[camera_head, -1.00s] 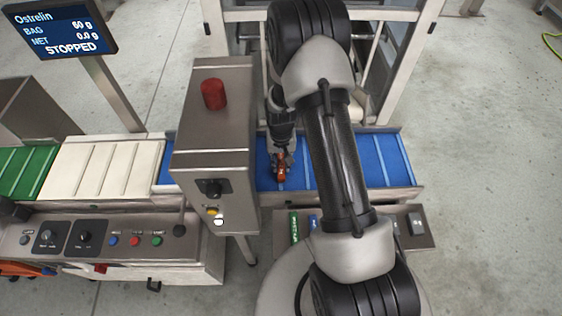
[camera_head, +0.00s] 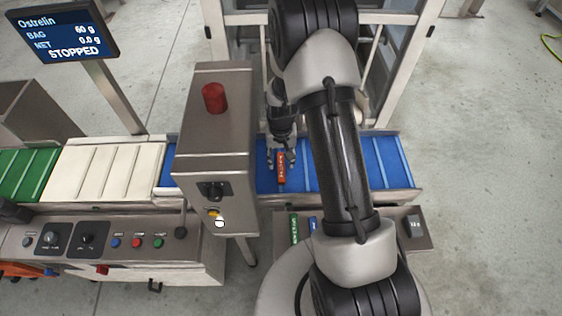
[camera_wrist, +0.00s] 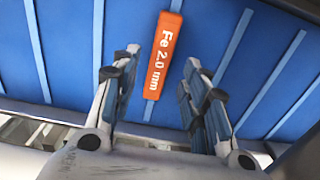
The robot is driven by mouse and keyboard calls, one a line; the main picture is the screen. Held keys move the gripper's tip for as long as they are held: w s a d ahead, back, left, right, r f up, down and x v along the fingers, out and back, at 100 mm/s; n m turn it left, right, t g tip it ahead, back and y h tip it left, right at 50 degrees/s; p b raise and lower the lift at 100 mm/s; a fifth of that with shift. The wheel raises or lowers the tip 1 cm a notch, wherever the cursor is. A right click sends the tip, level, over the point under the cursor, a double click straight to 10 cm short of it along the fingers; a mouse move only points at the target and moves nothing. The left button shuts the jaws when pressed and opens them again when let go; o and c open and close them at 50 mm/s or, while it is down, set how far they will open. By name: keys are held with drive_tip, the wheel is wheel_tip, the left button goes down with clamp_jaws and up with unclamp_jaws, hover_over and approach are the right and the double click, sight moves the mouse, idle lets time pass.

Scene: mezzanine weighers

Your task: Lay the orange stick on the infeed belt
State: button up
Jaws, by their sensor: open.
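The orange stick (camera_head: 281,168), marked "Fe 2.0 mm" in the wrist view (camera_wrist: 163,56), lies flat on the blue infeed belt (camera_head: 392,162), roughly in line with the belt's raised cross ribs. My gripper (camera_head: 283,160) is over the belt at the stick. In the wrist view the gripper's fingers (camera_wrist: 160,75) are spread apart, with clear space between each finger and the stick. The stick's near end lies between the fingertips and its far end reaches beyond them.
A grey steel housing with a red beacon (camera_head: 214,98) stands over the belt, just left of my gripper. A green stick (camera_head: 294,228) and a blue stick (camera_head: 313,224) are in front of the belt. The screen (camera_head: 62,32) reads STOPPED.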

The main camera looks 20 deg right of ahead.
wheel_tip(320, 180, up, 8)
drive_tip(key=p, duration=0.2)
wheel_tip(320, 180, up, 9)
drive_tip(key=t, duration=0.1)
hover_over(281, 167)
drive_tip(key=a, duration=0.2)
drive_tip(key=s+a+r+n+t, duration=0.1)
drive_tip(key=s+r, duration=0.2)
drive_tip(key=r, duration=0.2)
drive_tip(key=s+a+r+n, duration=0.1)
drive_tip(key=s+r, duration=0.2)
drive_tip(key=r, duration=0.3)
drive_tip(key=s+a+r+n+t, duration=0.1)
drive_tip(key=s+a+r, duration=0.1)
drive_tip(key=s+r, duration=0.3)
drive_tip(key=s+a+r+n+t, duration=0.1)
drive_tip(key=s+r, duration=0.3)
drive_tip(key=s, duration=0.8)
drive_tip(key=shift+a+r+n+t, duration=0.3)
drive_tip(key=shift+a+r, duration=0.05)
drive_tip(key=shift+a, duration=0.5)
drive_tip(key=shift+s, duration=0.1)
